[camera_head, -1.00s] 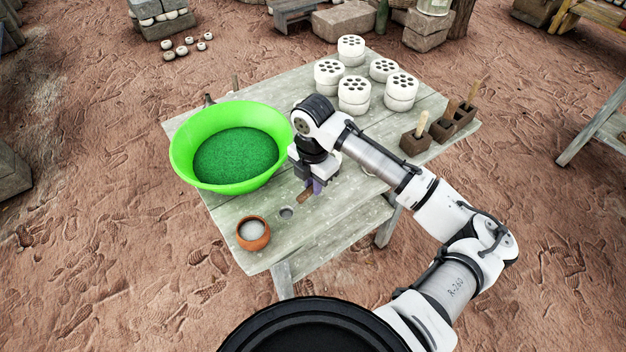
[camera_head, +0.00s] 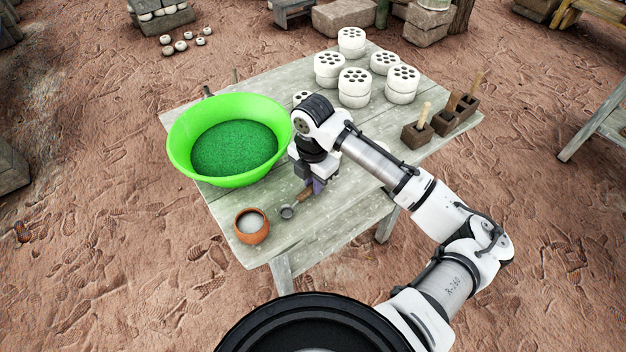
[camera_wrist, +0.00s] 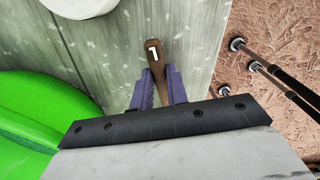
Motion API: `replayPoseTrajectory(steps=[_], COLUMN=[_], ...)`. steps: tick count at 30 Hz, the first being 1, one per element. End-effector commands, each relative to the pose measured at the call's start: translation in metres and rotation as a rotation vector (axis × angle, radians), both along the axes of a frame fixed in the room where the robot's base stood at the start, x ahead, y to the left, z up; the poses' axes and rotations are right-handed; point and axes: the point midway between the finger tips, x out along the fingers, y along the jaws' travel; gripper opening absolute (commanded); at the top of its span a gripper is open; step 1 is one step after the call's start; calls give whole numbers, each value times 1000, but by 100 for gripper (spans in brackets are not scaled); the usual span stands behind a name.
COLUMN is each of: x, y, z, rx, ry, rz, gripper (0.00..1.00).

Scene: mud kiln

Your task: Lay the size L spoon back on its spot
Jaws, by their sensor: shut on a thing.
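The spoon has a grey metal bowl (camera_head: 287,211) and a brown wooden handle (camera_head: 305,196). It is near the front of the weathered table (camera_head: 228,206), just right of the clay pot. My gripper (camera_head: 317,186) points down and is shut on the handle. In the wrist view the handle (camera_wrist: 151,61) runs between the purple fingers (camera_wrist: 157,90) and bears a white mark like an L or a 1. The spoon's bowl is hidden in that view. I cannot tell whether the spoon touches the tabletop. No marked spot shows clearly.
The clay pot (camera_head: 251,226) holds pale material. A green basin (camera_head: 183,157) filled with green grains stands at the left. Several white perforated cylinders (camera_head: 354,88) stand at the back. Dark blocks (camera_head: 416,136) with wooden handles in them stand at the right.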

Motion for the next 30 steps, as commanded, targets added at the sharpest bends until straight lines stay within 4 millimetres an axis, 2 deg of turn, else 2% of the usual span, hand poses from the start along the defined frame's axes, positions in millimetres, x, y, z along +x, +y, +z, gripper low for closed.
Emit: replayPoseTrajectory(steps=[16,17,22,28,30], x=[0,0,0,0,0], y=[0,0,0,0,0], z=[-4,-4,-4,-4,-4], rx=[0,0,0,0,0], ry=[0,0,0,0,0], rz=[0,0,0,0,0], gripper=[0,17,39,41,49])
